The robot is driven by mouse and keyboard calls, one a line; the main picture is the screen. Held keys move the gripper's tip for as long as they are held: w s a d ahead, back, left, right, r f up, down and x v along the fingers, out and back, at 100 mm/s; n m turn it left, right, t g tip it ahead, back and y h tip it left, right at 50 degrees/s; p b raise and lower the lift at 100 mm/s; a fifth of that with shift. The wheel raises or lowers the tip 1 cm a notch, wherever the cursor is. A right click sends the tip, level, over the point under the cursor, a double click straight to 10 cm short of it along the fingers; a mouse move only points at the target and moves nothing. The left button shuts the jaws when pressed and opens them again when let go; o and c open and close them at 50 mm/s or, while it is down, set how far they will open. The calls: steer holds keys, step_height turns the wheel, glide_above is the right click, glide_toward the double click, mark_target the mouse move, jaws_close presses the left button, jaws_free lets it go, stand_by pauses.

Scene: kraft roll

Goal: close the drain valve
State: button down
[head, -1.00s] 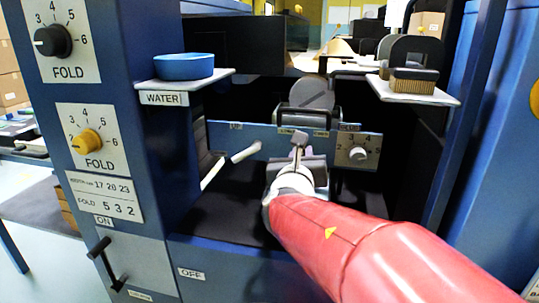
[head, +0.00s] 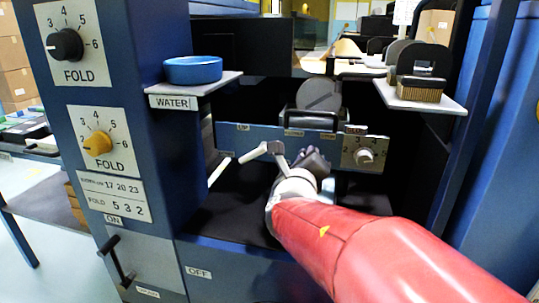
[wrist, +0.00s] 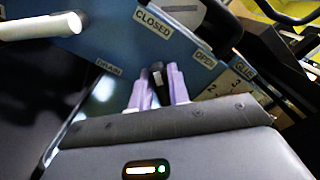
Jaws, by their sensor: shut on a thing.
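The drain valve's black handle (wrist: 157,85) shows in the wrist view between the two pale purple fingers of my gripper (wrist: 157,76), which is shut on it. The "CLOSED" label (wrist: 153,22) is above and left of it, the "OPEN" label (wrist: 205,57) to its right, and the "DRAIN" label (wrist: 110,68) to its left. The panel looks tilted in this view. In the head view my gripper (head: 314,160) is in front of the blue panel (head: 240,136) and hides the valve. I cannot tell exactly which label the handle points to.
A white rod (head: 221,170) stands close left of my gripper; its end shows in the wrist view (wrist: 40,25). The glue knob (head: 364,155) is to the right. A blue water dish (head: 193,70) sits on a shelf at upper left. A right shelf (head: 425,101) holds a brush.

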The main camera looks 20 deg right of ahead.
stand_by(0.4)
steer(key=c, duration=1.4)
jaws_free()
steer(key=shift+c, duration=0.2)
steer(key=v, duration=0.7)
steer(key=shift+s+a, duration=0.25)
steer(key=shift+s, duration=0.1)
